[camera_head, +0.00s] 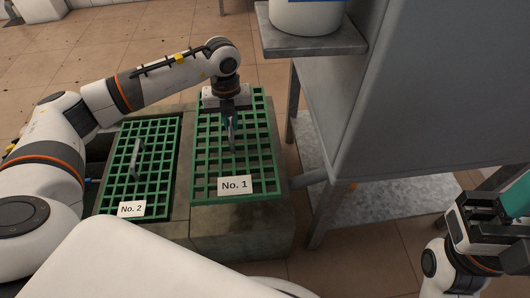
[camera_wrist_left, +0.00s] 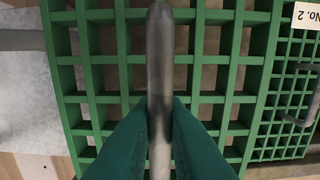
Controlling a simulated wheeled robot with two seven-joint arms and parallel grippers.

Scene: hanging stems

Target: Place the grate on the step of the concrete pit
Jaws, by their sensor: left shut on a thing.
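A green grate labelled No. 1 (camera_head: 206,180) is over the right part of the concrete pit (camera_head: 245,238). I cannot tell whether it rests on the concrete or is slightly raised. My left gripper (camera_head: 231,118) is shut on its grey handle, and the handle runs between the green fingers (camera_wrist_left: 158,115) in the left wrist view. A second green grate labelled No. 2 (camera_head: 158,183) lies flat on the left side, its handle free. The pit's step is mostly hidden under the grates and my arm. My right gripper (camera_head: 490,222) is at the right edge, away from the grates; its fingertips are unclear.
A grey metal cabinet (camera_head: 440,90) on legs stands right of the pit, with a low shelf (camera_head: 390,205). A white container (camera_head: 305,15) sits on a ledge above. Tiled floor (camera_head: 110,50) lies open behind.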

